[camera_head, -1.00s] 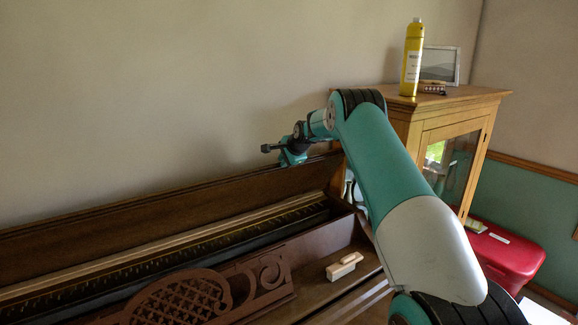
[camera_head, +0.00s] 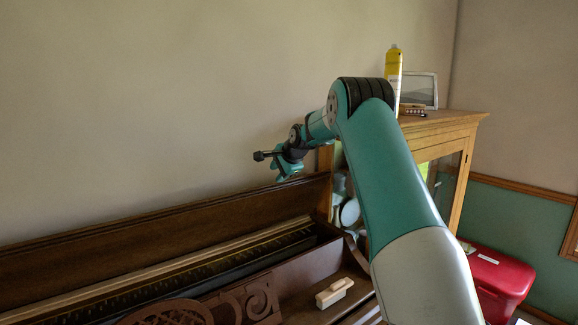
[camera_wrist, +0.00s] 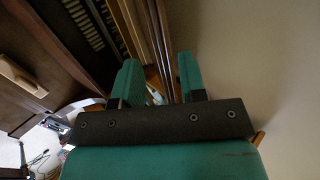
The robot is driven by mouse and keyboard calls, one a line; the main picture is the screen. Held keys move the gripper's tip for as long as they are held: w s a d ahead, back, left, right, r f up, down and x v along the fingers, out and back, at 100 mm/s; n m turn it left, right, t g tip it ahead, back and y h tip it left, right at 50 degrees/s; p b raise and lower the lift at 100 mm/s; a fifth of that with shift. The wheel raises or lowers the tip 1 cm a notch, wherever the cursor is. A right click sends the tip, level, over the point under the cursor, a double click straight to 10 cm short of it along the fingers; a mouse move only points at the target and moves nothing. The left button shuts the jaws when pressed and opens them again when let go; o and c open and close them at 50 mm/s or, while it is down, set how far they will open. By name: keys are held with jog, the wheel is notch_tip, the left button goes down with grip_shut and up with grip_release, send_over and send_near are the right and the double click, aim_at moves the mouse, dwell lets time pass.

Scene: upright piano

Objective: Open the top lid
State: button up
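The piano's top lid (camera_head: 150,232) is a long dark brown panel, raised and standing along the wall behind the piano. The opening in front of it shows the piano's inside, with a long pale rail (camera_head: 170,268). My gripper (camera_head: 270,166) is at the upper edge of the lid near its right end. I cannot tell whether it touches the lid. In the wrist view my gripper (camera_wrist: 158,72) has its two teal fingers apart, with nothing held between them. The lid's edge (camera_wrist: 158,30) runs beyond the fingers there.
A wooden cabinet (camera_head: 445,128) stands right of the piano, with a yellow bottle (camera_head: 393,75) and a framed picture (camera_head: 420,90) on top. A cream block (camera_head: 334,292) lies on the piano's right end. A red box (camera_head: 495,272) is at the lower right. The wall is close behind the lid.

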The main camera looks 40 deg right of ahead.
jog(key=b+v, duration=0.2)
jog(key=v, duration=0.7)
jog(key=shift+s, duration=0.1)
jog(key=s+a+f+n+g+y, duration=0.1)
jog(key=s+a+n, duration=0.25)
jog(key=a, duration=0.65)
jog(key=s+a+f+n+g+y, duration=0.15)
jog(key=a+n, duration=0.35)
jog(key=a, duration=0.6)
jog(key=s+a+f+n+g+y, duration=0.15)
jog(key=s+a+n, duration=0.25)
jog(key=a, duration=0.6)
jog(key=s+a+f+n+g, duration=0.1)
jog(key=s+a+n, duration=0.3)
jog(key=s, duration=0.4)
jog(key=s+a+f+n+g+y+b, duration=0.1)
jog(key=s+a+f+n+g, duration=0.1)
jog(key=s+a+n, duration=0.3)
jog(key=s+a+f+n+g, duration=0.1)
jog(key=s+a+f+n, duration=0.2)
jog(key=s, duration=1)
jog(key=a+n, duration=0.2)
jog(key=shift+a+f+y, duration=0.15)
jog(key=shift+a+y, duration=0.15)
jog(key=shift+a+n, duration=0.1)
jog(key=shift+n, duration=0.15)
